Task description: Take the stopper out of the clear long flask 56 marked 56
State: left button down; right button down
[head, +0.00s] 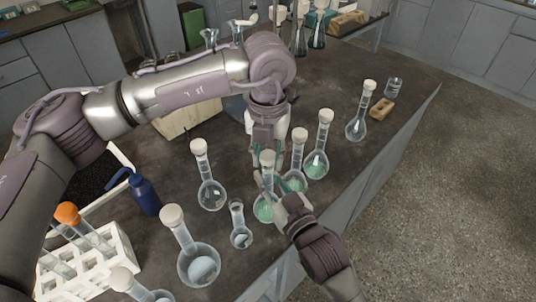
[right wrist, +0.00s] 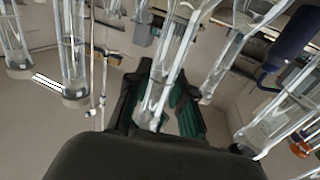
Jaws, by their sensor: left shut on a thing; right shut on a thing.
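A long-necked flask (head: 263,209) with green contents stands upright near the table's front edge in the head view; any number on it is too small to read. Its pale stopper (head: 267,157) shows at the top of the neck, with no clear gap between them. My left gripper (head: 266,152) reaches down from above and is shut on this stopper. My right gripper (head: 268,184) comes from the front and is shut on the flask's neck below. In the right wrist view the glass neck (right wrist: 158,98) runs between the two dark green-padded fingers of this gripper (right wrist: 163,100).
Two similar green-filled flasks (head: 298,160) (head: 324,145) stand close behind to the right. Stoppered clear flasks (head: 211,192) (head: 199,265) and a small open flask (head: 240,238) stand to the left. A blue bottle (head: 144,192) and tube rack (head: 118,262) are further left. The table's right part is mostly clear.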

pick_arm(q)
jog(key=shift+r, duration=0.15)
jog(key=shift+r, duration=0.95)
jog(key=shift+r, duration=2)
pick_arm(e)
jog(key=c, duration=0.9)
grip_release()
jog(key=shift+c, duration=0.2)
